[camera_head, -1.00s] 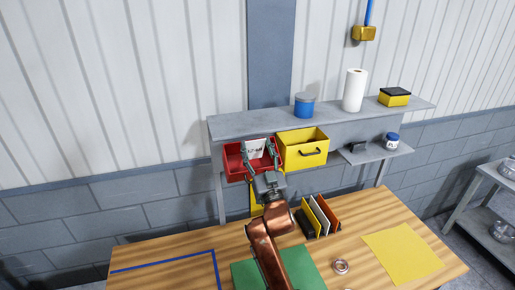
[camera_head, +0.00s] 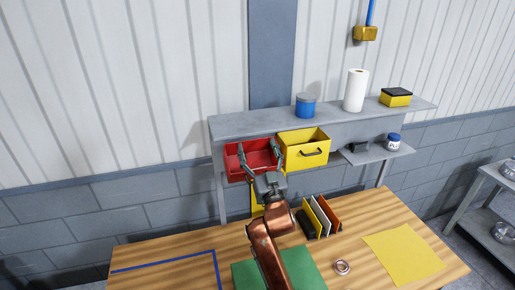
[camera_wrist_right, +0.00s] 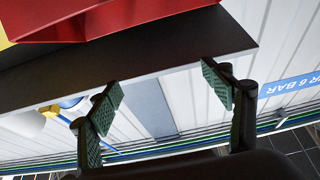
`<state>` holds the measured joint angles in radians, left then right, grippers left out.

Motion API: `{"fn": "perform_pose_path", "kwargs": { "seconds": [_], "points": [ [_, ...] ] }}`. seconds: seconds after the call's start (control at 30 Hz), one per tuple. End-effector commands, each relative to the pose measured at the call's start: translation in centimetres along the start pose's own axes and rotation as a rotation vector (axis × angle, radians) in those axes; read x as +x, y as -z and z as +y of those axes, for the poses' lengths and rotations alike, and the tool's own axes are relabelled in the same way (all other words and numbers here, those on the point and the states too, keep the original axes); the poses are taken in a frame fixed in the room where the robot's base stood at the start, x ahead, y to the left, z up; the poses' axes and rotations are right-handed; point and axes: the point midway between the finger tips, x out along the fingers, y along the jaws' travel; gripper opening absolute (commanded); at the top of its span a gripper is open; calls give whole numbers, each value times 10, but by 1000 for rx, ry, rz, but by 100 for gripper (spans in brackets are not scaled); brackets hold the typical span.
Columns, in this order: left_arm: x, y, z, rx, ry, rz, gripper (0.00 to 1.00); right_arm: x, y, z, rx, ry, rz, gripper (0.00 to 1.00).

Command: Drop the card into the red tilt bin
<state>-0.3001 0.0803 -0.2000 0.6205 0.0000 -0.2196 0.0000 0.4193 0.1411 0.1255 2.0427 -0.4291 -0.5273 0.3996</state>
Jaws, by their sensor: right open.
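The red tilt bin (camera_head: 238,174) hangs below the shelf at the left, open at the top. In the wrist view its red body (camera_wrist_right: 110,18) fills the upper left. My right gripper (camera_head: 259,149) is at the bin's opening, fingers spread apart. The wrist view shows the same gripper (camera_wrist_right: 162,98) open, with nothing between its two green pads. The card is not visible in either view; the inside of the bin is only partly seen behind the fingers. My left gripper is out of view.
A yellow bin (camera_head: 304,158) with a dark handle adjoins the red one at right. Above is a grey shelf (camera_head: 245,125) with a blue tin (camera_head: 305,105) and paper roll (camera_head: 355,90). A file rack (camera_head: 319,218) stands on the wooden table (camera_head: 190,255) below.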

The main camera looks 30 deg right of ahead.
Motion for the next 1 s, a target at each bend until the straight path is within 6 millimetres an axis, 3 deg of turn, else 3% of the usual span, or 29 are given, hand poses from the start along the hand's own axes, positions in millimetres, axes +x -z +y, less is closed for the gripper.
{"fn": "perform_pose_path", "kwargs": {
  "seconds": [0.17,0.7,1.0],
  "points": [
    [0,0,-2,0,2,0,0,-10,-1,0,0,0,-1,74],
    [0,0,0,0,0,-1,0,-108,-1,0,0,0,-2,74],
    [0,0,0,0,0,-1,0,-120,0,0,0,0,0,74]
  ]
}}
